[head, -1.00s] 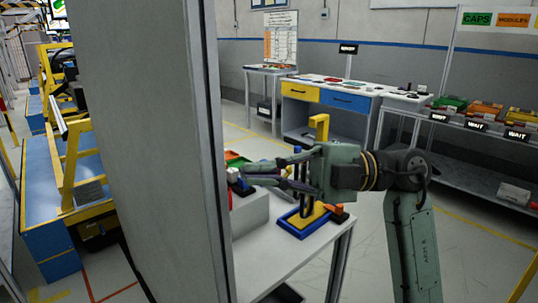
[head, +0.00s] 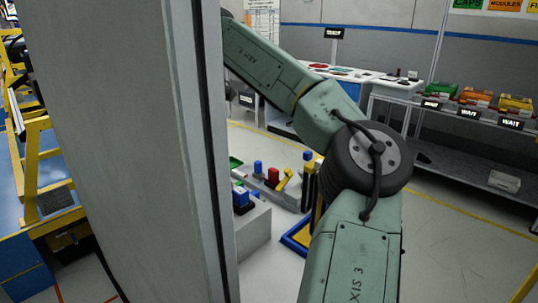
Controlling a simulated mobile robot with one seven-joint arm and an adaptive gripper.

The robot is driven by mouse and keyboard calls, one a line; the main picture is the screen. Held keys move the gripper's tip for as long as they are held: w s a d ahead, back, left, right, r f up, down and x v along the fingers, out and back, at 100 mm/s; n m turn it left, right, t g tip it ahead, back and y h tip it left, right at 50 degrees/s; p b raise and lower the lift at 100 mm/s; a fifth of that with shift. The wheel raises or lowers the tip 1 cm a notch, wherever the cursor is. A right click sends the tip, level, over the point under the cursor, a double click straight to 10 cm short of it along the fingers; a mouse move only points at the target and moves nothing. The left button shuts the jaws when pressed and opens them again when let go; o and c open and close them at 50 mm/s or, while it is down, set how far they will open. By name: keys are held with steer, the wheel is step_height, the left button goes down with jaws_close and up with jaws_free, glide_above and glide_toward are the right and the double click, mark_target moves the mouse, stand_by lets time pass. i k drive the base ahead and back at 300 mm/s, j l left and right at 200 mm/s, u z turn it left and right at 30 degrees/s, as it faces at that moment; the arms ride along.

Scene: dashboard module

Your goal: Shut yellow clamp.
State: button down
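A small tilted yellow lever-like piece (head: 285,180) stands farther back, beside a red piece (head: 273,176) and a blue piece (head: 258,167). I cannot tell which yellow part is the clamp. My arm crosses the view up and left, and its end passes behind the grey pillar, so my gripper is not visible.
A wide grey pillar (head: 125,150) blocks the left-centre view. A grey block (head: 250,232) with coloured parts on it stands beside the pillar. A shelf with green, orange and yellow bins (head: 475,97) is at right. The floor at lower right is clear.

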mark_target(287, 171)
steer(key=i+l, duration=0.35)
steer(key=l, duration=0.15)
steer(key=i+l, duration=0.3)
steer(key=l, duration=0.2)
